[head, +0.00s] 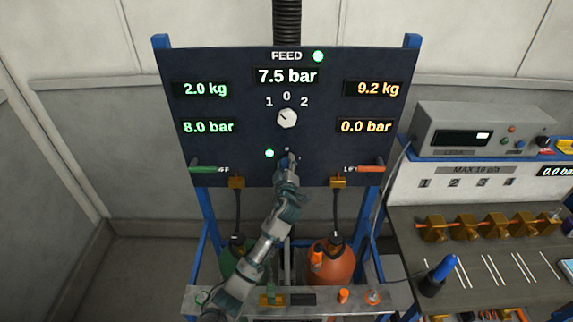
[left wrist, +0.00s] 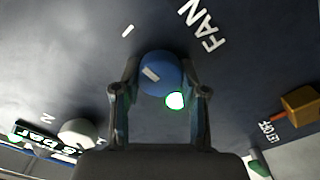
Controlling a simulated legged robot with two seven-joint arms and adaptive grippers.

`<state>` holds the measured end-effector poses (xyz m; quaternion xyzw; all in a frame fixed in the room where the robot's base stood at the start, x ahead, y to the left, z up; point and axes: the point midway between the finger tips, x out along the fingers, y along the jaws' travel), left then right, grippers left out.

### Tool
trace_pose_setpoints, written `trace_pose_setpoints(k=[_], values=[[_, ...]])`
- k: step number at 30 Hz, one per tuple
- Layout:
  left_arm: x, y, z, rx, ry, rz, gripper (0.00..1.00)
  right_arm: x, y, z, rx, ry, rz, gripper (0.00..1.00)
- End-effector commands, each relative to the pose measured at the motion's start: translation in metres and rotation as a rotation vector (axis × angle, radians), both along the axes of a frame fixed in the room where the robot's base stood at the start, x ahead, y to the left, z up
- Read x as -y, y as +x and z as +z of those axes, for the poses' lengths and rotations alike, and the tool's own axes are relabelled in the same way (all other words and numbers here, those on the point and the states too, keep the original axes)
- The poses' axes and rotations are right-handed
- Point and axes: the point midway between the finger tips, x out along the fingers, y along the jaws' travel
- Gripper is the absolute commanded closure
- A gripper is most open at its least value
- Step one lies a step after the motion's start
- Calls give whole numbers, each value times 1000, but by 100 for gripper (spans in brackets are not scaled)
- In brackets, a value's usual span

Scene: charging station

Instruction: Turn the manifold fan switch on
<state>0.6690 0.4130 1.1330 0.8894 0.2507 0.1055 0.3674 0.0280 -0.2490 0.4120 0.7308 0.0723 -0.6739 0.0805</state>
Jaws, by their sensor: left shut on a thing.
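The fan switch is a round blue knob (left wrist: 160,70) with a short white bar on its face, on the dark panel (head: 225,60). White FAN lettering (left wrist: 201,26) and a white stroke mark (left wrist: 127,31) are beside it in the left wrist view. My left gripper (left wrist: 160,94) has its fingers on either side of the knob and is shut on it. In the head view the gripper (head: 289,160) is at the panel's lower middle and mostly hides the knob. A lit green lamp (left wrist: 175,101) is beside the knob, also visible in the head view (head: 269,153). My right gripper is not in view.
A white selector knob (head: 287,118) marked 1 0 2 sits above my gripper. A green lever (head: 204,169) and an orange lever (head: 370,168) flank the panel's lower edge. Green and orange (head: 332,262) cylinders stand below. A bench with brass fittings (head: 490,226) is at right.

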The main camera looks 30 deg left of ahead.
Motion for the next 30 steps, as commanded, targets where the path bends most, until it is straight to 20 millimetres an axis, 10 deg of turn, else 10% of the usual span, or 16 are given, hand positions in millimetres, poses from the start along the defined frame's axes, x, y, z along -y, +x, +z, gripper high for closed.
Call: trace_pose_setpoints(k=[30], values=[[2, 1, -4, -320, 498, -1, 92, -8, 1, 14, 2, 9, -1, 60]])
